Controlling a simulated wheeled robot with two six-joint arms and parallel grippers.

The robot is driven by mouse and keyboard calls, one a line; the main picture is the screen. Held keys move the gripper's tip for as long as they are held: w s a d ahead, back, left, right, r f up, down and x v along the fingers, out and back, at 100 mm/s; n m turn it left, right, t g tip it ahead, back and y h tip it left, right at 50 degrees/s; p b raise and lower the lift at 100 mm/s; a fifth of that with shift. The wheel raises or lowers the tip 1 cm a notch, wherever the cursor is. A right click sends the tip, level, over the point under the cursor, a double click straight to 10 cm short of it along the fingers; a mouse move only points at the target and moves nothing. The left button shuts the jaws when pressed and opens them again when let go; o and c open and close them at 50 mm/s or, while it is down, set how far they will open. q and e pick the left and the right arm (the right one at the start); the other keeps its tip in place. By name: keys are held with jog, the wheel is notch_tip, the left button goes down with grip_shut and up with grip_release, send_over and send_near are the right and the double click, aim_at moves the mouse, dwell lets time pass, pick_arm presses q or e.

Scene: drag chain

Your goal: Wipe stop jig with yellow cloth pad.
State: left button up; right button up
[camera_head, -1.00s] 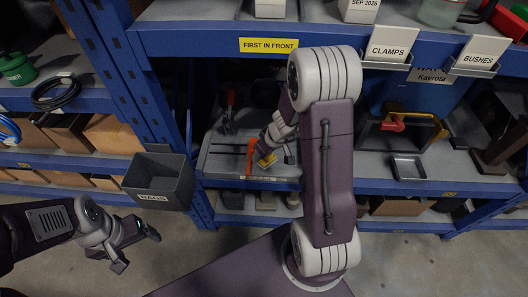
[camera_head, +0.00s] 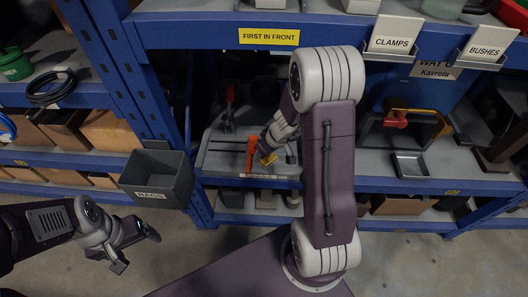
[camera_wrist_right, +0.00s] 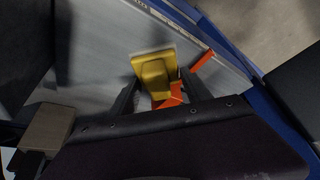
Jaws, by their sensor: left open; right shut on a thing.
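My right gripper (camera_wrist_right: 158,82) is shut on the yellow cloth pad (camera_wrist_right: 154,66), which sits between its two dark fingers. The pad (camera_head: 268,158) also shows as a small yellow patch in the head view, low over the middle shelf. An orange piece (camera_head: 251,154) stands just left of the pad; its orange parts (camera_wrist_right: 203,60) show beside and behind the fingers in the wrist view. A grey slotted plate (camera_head: 222,158) lies there too; I cannot tell which of these parts is the stop jig. My left gripper (camera_head: 135,251) is open and empty, low at the left.
A dark rag bin (camera_head: 158,180) hangs by the blue upright, above my left gripper. A red-handled clamp (camera_head: 230,95) stands behind the orange piece. A small metal tray (camera_head: 410,165) lies to the right. The upper shelf edge (camera_head: 200,32) runs overhead.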

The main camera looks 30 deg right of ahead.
aim_at(275, 156)
jog(key=shift+s+d+b, duration=0.2)
jog(key=shift+s+d, duration=0.3)
jog(key=shift+d, duration=0.3)
jog(key=shift+s+d+b, duration=0.2)
jog(key=shift+s+d, duration=0.25)
jog(key=shift+d, duration=0.3)
jog(key=shift+f+b, duration=0.2)
jog(key=shift+b, duration=0.3)
jog(key=shift+r, duration=0.15)
jog(key=shift+w+a, duration=0.55)
jog(key=shift+a, duration=0.35)
jog(key=shift+w+a, duration=0.5)
jog(key=shift+a, duration=0.35)
jog(key=shift+r+p, duration=0.1)
jog(key=shift+p, duration=0.2)
notch_tip(275, 156, up, 6)
jog(key=p, duration=0.5)
